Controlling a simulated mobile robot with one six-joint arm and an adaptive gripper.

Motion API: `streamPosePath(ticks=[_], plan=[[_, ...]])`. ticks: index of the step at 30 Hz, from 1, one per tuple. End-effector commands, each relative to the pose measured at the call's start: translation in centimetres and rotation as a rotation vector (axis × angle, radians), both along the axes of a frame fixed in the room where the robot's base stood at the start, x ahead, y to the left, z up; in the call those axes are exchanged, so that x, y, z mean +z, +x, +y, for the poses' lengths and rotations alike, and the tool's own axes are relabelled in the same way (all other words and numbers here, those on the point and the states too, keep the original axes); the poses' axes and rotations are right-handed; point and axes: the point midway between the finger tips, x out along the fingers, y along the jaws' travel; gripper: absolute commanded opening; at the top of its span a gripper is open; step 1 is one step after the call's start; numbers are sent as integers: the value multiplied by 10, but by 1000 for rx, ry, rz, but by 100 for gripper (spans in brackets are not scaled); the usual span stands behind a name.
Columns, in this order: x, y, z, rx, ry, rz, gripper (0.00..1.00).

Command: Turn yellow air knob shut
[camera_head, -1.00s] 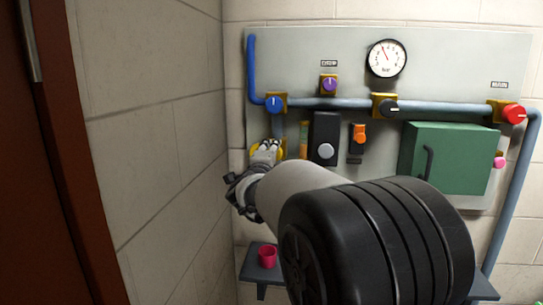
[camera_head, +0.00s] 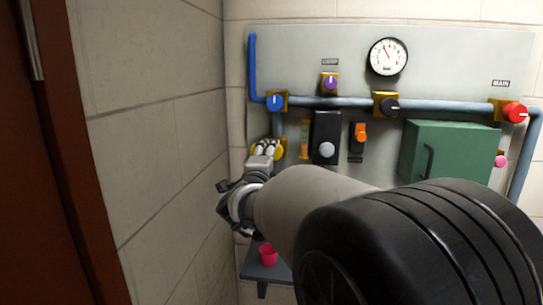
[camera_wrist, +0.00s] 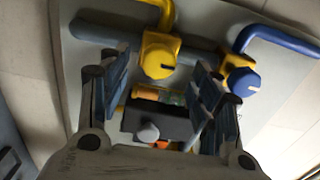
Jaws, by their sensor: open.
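The yellow air knob (camera_wrist: 158,60) shows in the wrist view on a yellow valve body, with a yellow pipe above it and a grey-blue pipe to its left. In the head view only a yellow edge (camera_head: 281,150) of it shows behind my fingers. My gripper (camera_head: 265,151) is open in front of the knob. In the wrist view my two fingers (camera_wrist: 161,78) stand apart, one on each side and nearer the camera, with nothing between them. The knob looks free of both fingers; the remaining gap is hard to judge.
A blue knob (camera_head: 276,103) sits just above, close to my right finger in the wrist view (camera_wrist: 246,83). A black box with a grey knob (camera_head: 326,149) is to the right. The side wall (camera_head: 165,130) is close on the left.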

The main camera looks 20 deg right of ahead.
Motion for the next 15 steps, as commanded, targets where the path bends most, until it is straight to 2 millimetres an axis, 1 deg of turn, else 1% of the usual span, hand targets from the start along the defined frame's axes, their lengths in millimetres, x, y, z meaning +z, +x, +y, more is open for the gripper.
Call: streamPosePath(ticks=[1,6,10,15], plan=[[1,-10,7,2,0,-1,58],[0,-37,25,2,1,-1,58],[0,-49,34,1,0,0,58],[0,-56,37,-1,0,0,58]])
